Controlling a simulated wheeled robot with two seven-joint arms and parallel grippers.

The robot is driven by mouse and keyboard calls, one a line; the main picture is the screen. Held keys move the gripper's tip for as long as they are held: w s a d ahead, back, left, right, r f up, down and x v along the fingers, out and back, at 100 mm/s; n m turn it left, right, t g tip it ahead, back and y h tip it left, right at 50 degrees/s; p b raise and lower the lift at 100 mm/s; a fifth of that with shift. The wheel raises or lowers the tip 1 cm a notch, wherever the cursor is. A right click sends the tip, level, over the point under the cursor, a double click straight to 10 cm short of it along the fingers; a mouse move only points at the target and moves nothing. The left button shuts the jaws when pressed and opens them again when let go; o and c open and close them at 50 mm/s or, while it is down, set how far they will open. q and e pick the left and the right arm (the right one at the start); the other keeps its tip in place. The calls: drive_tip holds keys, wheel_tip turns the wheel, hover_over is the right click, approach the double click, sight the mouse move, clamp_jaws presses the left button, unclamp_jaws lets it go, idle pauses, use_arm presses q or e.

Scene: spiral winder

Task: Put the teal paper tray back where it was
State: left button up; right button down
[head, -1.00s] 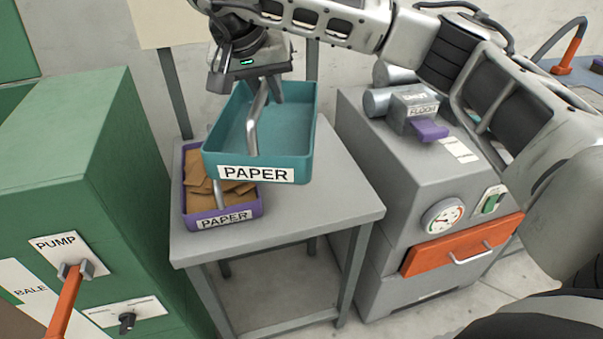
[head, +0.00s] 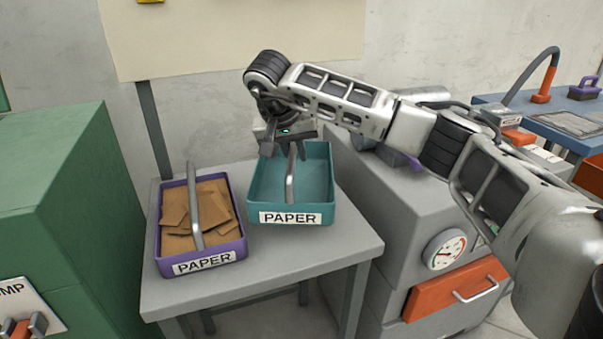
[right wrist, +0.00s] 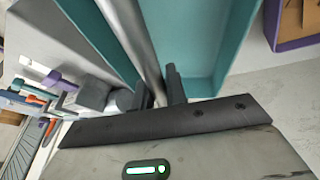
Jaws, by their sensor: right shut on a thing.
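The teal paper tray (head: 320,207) is empty, with a grey bar handle and a white "PAPER" label. In the head view it is over the right part of the small grey table, close to or on its top; I cannot tell if it touches. My right gripper (head: 287,148) is shut on its handle, at the far side of the tray. In the right wrist view the fingers (right wrist: 160,90) close around the handle bar (right wrist: 133,35), with the teal tray (right wrist: 208,50) beyond. My left gripper is not in view.
A purple "PAPER" tray (head: 243,249) with brown paper pieces stands on the grey table (head: 290,258), left of the teal tray. A green cabinet (head: 60,180) is at the left. A grey machine (head: 400,225) with a gauge and orange drawer (head: 452,290) is at the right.

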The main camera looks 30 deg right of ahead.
sight(304, 178)
drive_tip(key=shift+w+d+f, duration=0.2)
drive_tip(key=shift+d+f, duration=0.3)
drive_tip(key=shift+f, duration=0.1)
drive_tip(key=shift+w+d+f, duration=0.15)
drive_tip(key=shift+d+f, duration=0.35)
drive_tip(key=shift+f, duration=0.1)
drive_tip(key=shift+w+f, duration=0.1)
drive_tip(key=shift+f, duration=1.45)
drive_tip(key=shift+f, duration=0.15)
drive_tip(key=c, duration=1.4)
unclamp_jaws()
drive_tip(key=shift+a+r, duration=0.1)
drive_tip(key=shift+r, duration=0.35)
drive_tip(key=v, duration=1)
drive_tip(key=shift+a+r+p, duration=0.15)
drive_tip(key=shift+r+p, duration=0.1)
drive_tip(key=shift+p, duration=0.1)
drive_tip(key=shift+s+a+r, duration=0.15)
drive_tip(key=shift+s+r, duration=0.15)
